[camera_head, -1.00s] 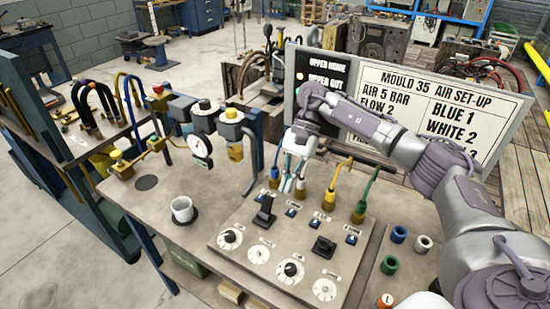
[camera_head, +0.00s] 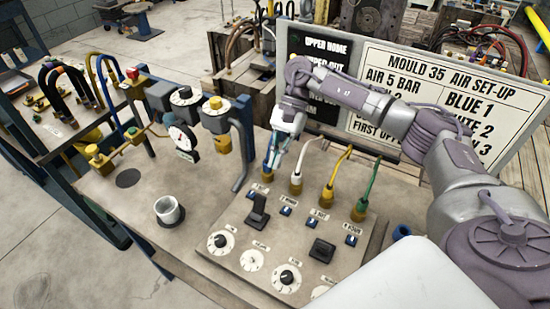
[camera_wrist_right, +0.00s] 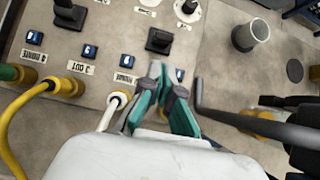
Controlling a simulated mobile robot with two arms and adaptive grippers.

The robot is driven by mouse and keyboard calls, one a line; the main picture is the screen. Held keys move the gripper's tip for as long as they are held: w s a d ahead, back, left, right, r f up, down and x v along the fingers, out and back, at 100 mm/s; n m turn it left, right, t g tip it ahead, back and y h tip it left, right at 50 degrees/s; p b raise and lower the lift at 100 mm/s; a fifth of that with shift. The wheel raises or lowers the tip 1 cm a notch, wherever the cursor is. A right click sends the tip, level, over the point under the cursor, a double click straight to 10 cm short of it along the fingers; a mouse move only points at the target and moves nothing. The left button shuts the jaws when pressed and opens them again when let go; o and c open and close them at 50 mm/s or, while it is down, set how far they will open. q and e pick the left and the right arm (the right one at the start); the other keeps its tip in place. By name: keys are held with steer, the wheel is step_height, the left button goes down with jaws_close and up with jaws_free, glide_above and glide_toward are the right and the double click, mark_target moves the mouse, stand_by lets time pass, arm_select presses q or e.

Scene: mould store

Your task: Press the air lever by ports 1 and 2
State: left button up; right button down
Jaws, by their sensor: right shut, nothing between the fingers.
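The black air lever by ports 1 and 2 (camera_head: 259,210) stands up from the sloping grey panel (camera_head: 238,232). It also shows in the right wrist view (camera_wrist_right: 160,40), just beyond my fingertips. My right gripper (camera_head: 270,167) is shut and empty, pointing down close to the port 1 fitting, behind the lever and apart from it. Its fingers (camera_wrist_right: 162,72) partly hide port 1 and its blue hose. The white hose at port 2 (camera_head: 296,182) is plugged in just to the right of the fingers. My left gripper is not in view.
A second black lever (camera_head: 322,250) sits by the yellow (camera_head: 328,195) and green (camera_head: 360,208) hoses. Dials line the panel's front. A gauge (camera_head: 182,138) and bent grey pipe (camera_head: 241,165) stand to the left. A cup (camera_head: 168,211) and the sign board (camera_head: 430,95) are nearby.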

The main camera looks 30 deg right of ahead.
mark_target(259, 208)
steer(key=p+x, duration=0.2)
steer(key=x, duration=0.4)
steer(key=shift+s+a+f+p, duration=0.15)
steer(key=shift+a+p, duration=0.1)
steer(key=shift+p, duration=0.1)
steer(key=shift+s+a+f, duration=0.1)
steer(key=shift+a+f, duration=0.1)
steer(key=shift+f, duration=0.2)
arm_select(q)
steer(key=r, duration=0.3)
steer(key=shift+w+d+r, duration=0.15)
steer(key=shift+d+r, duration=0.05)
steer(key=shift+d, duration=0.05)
